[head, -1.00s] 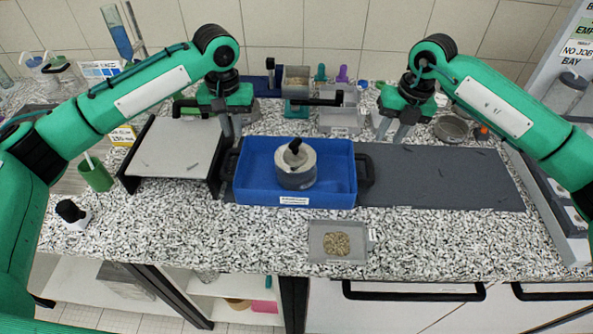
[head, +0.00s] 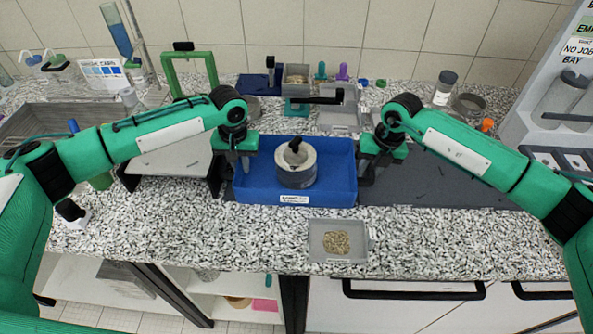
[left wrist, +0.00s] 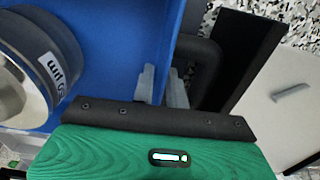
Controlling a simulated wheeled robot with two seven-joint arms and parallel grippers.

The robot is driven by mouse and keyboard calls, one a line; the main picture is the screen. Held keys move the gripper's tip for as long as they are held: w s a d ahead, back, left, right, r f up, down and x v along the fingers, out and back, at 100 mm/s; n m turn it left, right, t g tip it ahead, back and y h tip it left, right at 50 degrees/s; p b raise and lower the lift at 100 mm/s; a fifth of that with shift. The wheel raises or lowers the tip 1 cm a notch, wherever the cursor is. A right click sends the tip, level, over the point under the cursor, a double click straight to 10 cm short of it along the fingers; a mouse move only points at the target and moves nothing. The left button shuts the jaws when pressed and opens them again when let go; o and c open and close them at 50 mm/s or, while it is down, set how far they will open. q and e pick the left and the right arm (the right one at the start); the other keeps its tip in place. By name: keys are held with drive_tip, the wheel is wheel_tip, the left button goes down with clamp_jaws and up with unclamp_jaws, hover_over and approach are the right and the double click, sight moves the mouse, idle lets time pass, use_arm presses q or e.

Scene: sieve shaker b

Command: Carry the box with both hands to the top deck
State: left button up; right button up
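The blue box (head: 262,190) stands on the counter with a grey round sieve stack (head: 296,178) inside it, topped by a black knob. My left gripper (head: 238,165) is down at the box's left wall. In the left wrist view its two fingers (left wrist: 160,88) straddle the wall beside the black left handle (left wrist: 208,70), close together; whether they press on it is unclear. My right gripper (head: 370,170) is down at the box's right side and covers the right handle. Its fingers are mostly hidden. A raised pale platform (head: 175,163) with black sides stands left of the box.
A grey tray of grains (head: 338,225) sits in front of the box. A dark mat (head: 440,180) extends to the right, partly under my right arm. A green frame (head: 190,58) and several small containers stand behind. A black-handled tool (head: 325,98) lies behind the box.

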use_arm(q)
clamp_jaws()
use_arm(e)
drive_tip(key=c, duration=0.4)
clamp_jaws()
use_arm(q)
drive_tip(key=shift+r, duration=0.1)
use_arm(e)
drive_tip(key=shift+w+r, duration=0.1)
drive_tip(key=shift+r, duration=0.05)
